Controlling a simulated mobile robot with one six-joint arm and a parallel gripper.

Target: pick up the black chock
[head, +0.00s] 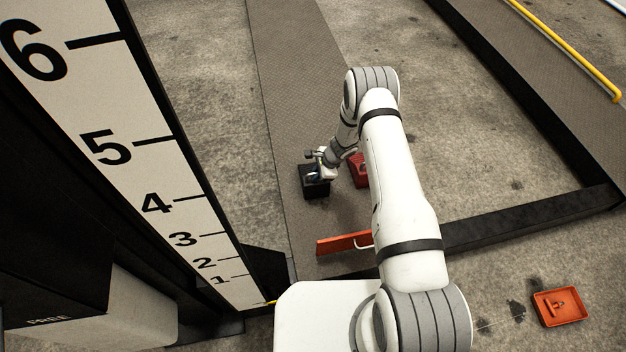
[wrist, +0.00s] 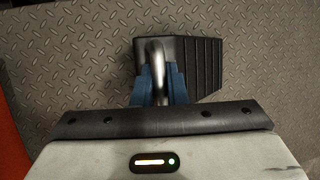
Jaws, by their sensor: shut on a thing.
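The black chock (head: 314,187) stands on a strip of grey tread plate near the middle of the head view. In the wrist view the black chock (wrist: 202,62) shows its ribbed sloping face to the right and a metal loop handle on its top. My gripper (head: 318,170) is over the chock. In the wrist view the blue fingers of my gripper (wrist: 158,85) are shut on the handle, one on each side of it. The chock's underside is hidden, so I cannot tell whether it touches the plate.
A red chock (head: 358,170) stands just right of the black one, partly behind my arm. An orange bar with a handle (head: 343,243) lies nearer. An orange tray (head: 559,306) sits on the floor at lower right. A numbered scale board (head: 120,150) rises on the left.

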